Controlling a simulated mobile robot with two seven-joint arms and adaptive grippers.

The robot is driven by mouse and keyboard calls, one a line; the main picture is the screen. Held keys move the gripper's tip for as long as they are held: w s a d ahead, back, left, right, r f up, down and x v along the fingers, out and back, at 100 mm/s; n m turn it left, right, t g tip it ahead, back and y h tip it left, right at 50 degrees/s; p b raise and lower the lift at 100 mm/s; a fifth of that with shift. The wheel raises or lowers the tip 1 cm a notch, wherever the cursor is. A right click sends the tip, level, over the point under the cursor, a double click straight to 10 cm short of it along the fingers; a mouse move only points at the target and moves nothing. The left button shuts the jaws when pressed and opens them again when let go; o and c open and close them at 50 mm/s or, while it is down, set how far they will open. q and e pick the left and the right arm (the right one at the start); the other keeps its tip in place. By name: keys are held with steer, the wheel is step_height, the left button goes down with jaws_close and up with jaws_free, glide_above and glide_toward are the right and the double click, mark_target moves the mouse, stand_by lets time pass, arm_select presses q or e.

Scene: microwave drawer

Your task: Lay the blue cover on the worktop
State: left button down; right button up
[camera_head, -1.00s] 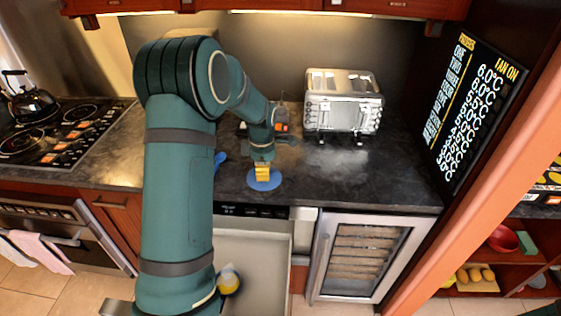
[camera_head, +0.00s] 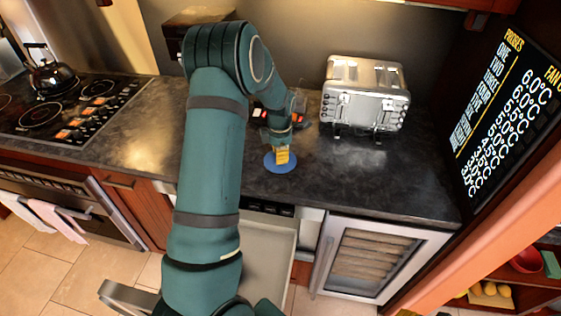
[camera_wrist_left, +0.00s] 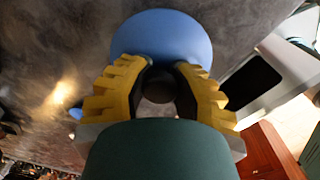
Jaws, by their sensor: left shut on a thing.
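The blue cover (camera_head: 272,168) is a round disc over the dark worktop (camera_head: 340,180), near its front edge. My left gripper (camera_head: 282,155) is above it with yellow fingers. In the left wrist view the fingers (camera_wrist_left: 160,92) are shut on the dark knob of the cover (camera_wrist_left: 165,30). The disc looks about level; I cannot tell whether it touches the worktop. My right gripper is not in view.
A silver toaster (camera_head: 365,95) stands behind to the right. Below the worktop a drawer (camera_head: 268,245) is open. A hob (camera_head: 65,110) with a kettle (camera_head: 50,72) is at the left. The worktop right of the cover is clear.

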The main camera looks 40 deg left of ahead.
arm_select(q)
steer(key=shift+f, duration=1.7)
steer(key=shift+f, duration=0.1)
steer(key=shift+f, duration=0.1)
steer(key=c, duration=0.9)
jaws_free()
steer(key=shift+o, duration=0.2)
step_height(320, 180, up, 12)
steer(key=shift+s+d+r, duration=0.1)
steer(key=shift+s+r, duration=0.05)
steer(key=shift+r, duration=0.1)
steer(key=shift+s+f, duration=0.1)
